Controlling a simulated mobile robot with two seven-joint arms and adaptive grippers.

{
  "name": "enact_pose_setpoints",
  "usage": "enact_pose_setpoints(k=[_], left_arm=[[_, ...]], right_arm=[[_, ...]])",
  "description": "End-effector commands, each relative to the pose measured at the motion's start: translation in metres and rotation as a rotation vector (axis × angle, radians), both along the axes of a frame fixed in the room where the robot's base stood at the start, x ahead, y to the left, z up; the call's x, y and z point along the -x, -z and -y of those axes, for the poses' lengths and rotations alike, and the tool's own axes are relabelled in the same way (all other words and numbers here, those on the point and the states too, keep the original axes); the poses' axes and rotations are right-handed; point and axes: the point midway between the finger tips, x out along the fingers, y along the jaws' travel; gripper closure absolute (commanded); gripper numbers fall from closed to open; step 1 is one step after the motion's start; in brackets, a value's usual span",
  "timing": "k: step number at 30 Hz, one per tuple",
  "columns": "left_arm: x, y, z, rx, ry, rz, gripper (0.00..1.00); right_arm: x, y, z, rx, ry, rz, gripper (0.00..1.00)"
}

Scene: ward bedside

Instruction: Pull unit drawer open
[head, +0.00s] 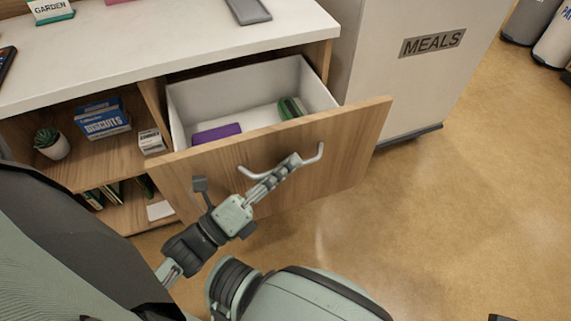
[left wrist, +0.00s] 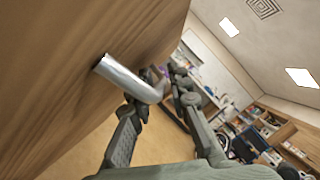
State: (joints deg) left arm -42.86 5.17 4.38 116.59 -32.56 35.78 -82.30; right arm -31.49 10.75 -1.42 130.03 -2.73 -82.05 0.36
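The unit drawer (head: 275,160) stands pulled well out of the wooden unit, its white inside showing. A purple box (head: 216,133) and a green item (head: 290,108) lie in it. A curved metal handle (head: 314,155) is on its wooden front. My left gripper (head: 293,161) is at the middle of this handle, its fingers close together on the bar. In the left wrist view the handle (left wrist: 122,76) runs in between the fingers (left wrist: 158,90), beside the wooden front. Part of the handle is hidden by the fingers.
The white worktop (head: 130,50) above holds a dark grey flat device (head: 249,11) and a sign. Open shelves at left hold a plant (head: 52,143) and a blue biscuits box (head: 101,120). A MEALS cabinet (head: 400,70) stands right of the unit.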

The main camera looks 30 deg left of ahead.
Motion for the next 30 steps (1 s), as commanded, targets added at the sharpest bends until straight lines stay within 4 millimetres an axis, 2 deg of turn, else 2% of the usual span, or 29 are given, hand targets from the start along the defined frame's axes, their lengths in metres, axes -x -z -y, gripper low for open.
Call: enact_pose_setpoints(k=[6, 10, 21, 25, 30], left_arm=[[0.001, 0.001, 0.0, -0.001, 0.0, -0.001, 0.82], [0.011, 0.004, -0.004, 0.0, -0.001, -0.004, 0.82], [0.08, 0.02, -0.03, -0.001, -0.002, -0.006, 0.82], [0.098, 0.023, -0.037, 0.0, -0.002, -0.004, 0.82], [0.109, 0.025, -0.041, 0.0, -0.001, -0.001, 0.82]], right_arm=[[-0.002, -0.002, 0.0, 0.0, 0.002, 0.005, 1.0], [-0.001, -0.002, 0.0, 0.0, 0.002, 0.003, 1.0], [-0.001, -0.001, 0.0, 0.0, 0.001, 0.002, 1.0], [-0.001, -0.001, 0.0, 0.001, 0.001, 0.001, 1.0], [-0.001, -0.001, 0.0, 0.001, 0.001, 0.001, 1.0]])
